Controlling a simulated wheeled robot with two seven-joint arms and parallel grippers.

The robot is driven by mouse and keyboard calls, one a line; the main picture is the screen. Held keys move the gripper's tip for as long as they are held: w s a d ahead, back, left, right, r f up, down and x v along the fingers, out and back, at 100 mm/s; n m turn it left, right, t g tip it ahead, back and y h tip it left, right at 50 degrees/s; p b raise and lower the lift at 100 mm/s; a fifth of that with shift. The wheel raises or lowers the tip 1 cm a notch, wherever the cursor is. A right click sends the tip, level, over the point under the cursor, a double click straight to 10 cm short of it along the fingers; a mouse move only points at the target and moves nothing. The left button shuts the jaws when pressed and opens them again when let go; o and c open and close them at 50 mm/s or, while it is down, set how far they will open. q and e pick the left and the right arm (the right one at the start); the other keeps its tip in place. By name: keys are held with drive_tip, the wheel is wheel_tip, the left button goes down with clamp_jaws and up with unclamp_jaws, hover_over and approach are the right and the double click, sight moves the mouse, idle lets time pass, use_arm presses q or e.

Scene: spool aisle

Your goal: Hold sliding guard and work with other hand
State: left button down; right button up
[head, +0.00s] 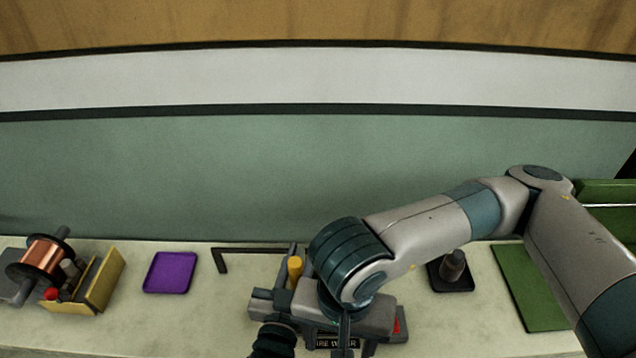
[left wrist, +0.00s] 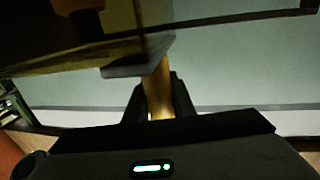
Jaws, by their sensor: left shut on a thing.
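A grey machine with a partly covered label, apparently reading "WIRE WINDER" (head: 337,343), stands at the bottom centre of the head view. An upright yellow handle (head: 296,270) shows at its left. My left gripper (head: 291,277) is at this handle. In the left wrist view, its dark fingers (left wrist: 158,98) are shut around the yellow handle (left wrist: 158,88). A dark translucent panel (left wrist: 75,45) shows above it there, perhaps the guard. My right arm reaches in from the right over the machine, and its gripper (head: 345,325) points down; its jaws are too hidden to read.
A copper wire spool (head: 43,256) and a yellow holder (head: 98,280) stand at the left. A purple tray (head: 170,272), a black hex key (head: 220,260), a dark tray (head: 452,288) with a dark cylindrical part (head: 454,265) and a green mat (head: 530,290) lie on the pale bench. A wall stands behind.

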use_arm(q)
drive_tip(key=shift+d, duration=0.3)
drive_tip(key=shift+a+f, duration=0.1)
drive_tip(key=shift+a, duration=0.05)
use_arm(e)
drive_tip(key=shift+a, duration=0.45)
use_arm(q)
drive_tip(key=c, duration=1.5)
unclamp_jaws()
drive_tip(key=shift+o, duration=0.5)
drive_tip(key=shift+w, duration=0.1)
use_arm(e)
drive_tip(key=shift+w, duration=0.15)
drive_tip(key=shift+s+r, duration=0.1)
drive_tip(key=shift+s, duration=0.1)
